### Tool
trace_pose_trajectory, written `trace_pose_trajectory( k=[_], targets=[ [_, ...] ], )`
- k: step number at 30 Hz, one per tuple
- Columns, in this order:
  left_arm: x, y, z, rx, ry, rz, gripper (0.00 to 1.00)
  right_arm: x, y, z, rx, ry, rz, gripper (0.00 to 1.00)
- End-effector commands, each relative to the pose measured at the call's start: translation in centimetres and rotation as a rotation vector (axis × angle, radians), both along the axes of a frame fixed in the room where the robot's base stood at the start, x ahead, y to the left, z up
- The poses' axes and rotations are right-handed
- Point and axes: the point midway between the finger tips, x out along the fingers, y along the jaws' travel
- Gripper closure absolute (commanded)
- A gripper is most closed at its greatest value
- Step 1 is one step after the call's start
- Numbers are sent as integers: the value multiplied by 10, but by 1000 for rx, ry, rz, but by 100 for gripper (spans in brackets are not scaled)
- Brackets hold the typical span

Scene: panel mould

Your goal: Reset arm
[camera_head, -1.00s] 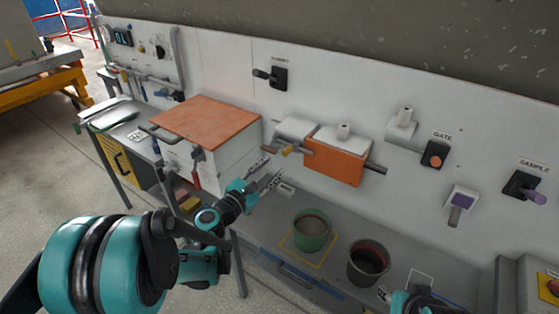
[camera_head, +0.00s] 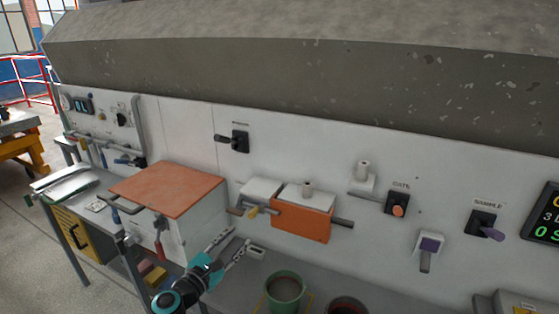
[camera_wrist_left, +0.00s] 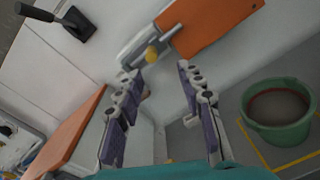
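My left gripper (camera_head: 232,248) is open, with two grey fingers spread apart and nothing between them. It is in front of the panel, right of the box with the orange-red lid (camera_head: 168,188) and below the orange-fronted unit (camera_head: 302,222). In the left wrist view the two fingers of the gripper (camera_wrist_left: 158,78) point toward the orange plate (camera_wrist_left: 210,25) and a small yellow part (camera_wrist_left: 152,54), apart from both. My right gripper is not in view.
A green pot (camera_head: 284,288) and a darker pot (camera_head: 347,306) stand on the bench right of my left gripper. A grey hood overhangs above.

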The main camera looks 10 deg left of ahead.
Motion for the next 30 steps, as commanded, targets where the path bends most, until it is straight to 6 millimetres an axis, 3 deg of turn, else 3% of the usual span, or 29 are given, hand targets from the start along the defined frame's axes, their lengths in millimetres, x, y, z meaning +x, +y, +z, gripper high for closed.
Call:
trace_pose_trajectory(
  k=[6,11,15,21,25,30],
  targets=[
    [-47,-52,-12,611,-8,-189,62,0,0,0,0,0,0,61],
    [-107,-70,-36,1197,-45,-429,62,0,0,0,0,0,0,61],
    [-163,-60,-57,1672,-89,-675,62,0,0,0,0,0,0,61],
    [-219,-27,-72,2135,-137,-977,62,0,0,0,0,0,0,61],
    [-234,-13,-74,2270,-148,-1079,62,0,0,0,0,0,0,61],
    [-236,-10,-74,2294,-149,-1099,62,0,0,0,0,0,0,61]
  ],
)
